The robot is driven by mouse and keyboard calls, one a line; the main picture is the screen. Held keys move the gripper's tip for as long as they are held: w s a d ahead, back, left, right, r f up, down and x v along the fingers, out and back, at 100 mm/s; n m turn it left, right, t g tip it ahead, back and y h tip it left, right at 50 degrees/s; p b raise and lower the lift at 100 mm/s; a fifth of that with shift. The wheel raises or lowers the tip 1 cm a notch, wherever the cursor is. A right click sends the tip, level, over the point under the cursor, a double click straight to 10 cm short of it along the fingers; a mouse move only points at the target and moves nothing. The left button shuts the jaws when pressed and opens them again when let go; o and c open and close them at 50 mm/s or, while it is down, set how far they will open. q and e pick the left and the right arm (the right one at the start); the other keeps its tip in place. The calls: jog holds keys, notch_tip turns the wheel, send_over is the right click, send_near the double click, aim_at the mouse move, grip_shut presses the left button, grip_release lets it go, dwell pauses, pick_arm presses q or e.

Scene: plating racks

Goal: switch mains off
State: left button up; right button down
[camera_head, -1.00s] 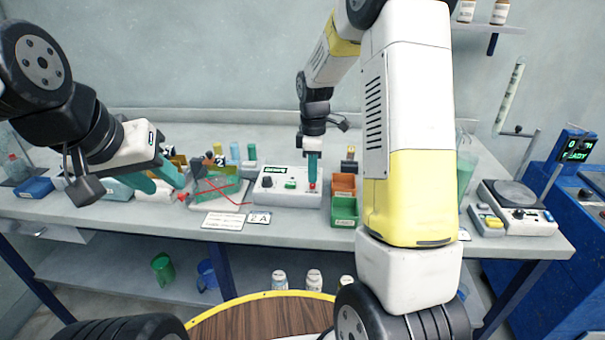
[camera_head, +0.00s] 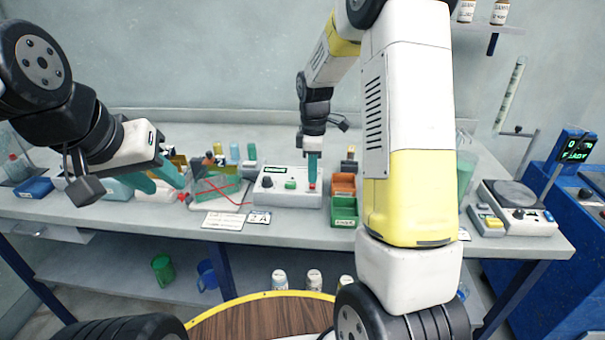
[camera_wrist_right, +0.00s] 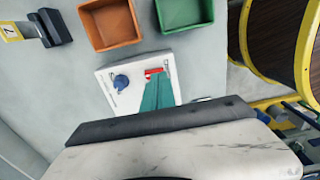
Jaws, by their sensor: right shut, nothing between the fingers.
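A white power supply box (camera_head: 292,197) stands on the bench with a small display (camera_head: 274,169), a dark knob (camera_head: 267,182) and a green button (camera_head: 290,184). A red switch (camera_head: 312,187) sits at its right end. My right gripper (camera_head: 312,178) points straight down, shut and empty, its teal fingertips at the red switch. In the right wrist view the red switch (camera_wrist_right: 153,71) shows just beside the teal fingertips (camera_wrist_right: 160,80); I cannot tell whether they touch. My left gripper (camera_head: 158,181) is open over the left part of the bench, with teal fingers apart.
Orange (camera_head: 343,186) and green (camera_head: 344,212) bins stand close right of the box. A rack with red wires (camera_head: 219,188) is at its left. White label cards (camera_head: 225,220) lie in front. A scale (camera_head: 512,205) stands further right.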

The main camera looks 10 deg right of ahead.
aim_at(312, 186)
jog(key=shift+f, duration=1)
dwell(0.6)
jog(key=shift+r, duration=3.55)
jog(key=s+r+m+t, duration=0.2)
jog(key=s+r+m, duration=0.2)
jog(key=s, duration=0.4)
jog(key=s+a+r+m+t+y, duration=0.1)
jog(key=s+r+m, duration=0.3)
jog(key=s, duration=0.4)
jog(key=s+a+r+m+t+y, duration=0.1)
jog(key=s+r+m+t, duration=0.2)
jog(key=s+r+m, duration=0.2)
jog(key=s+m, duration=0.1)
jog(key=s, duration=0.2)
jog(key=shift+s, duration=0.15)
jog(key=shift+a+r, duration=0.1)
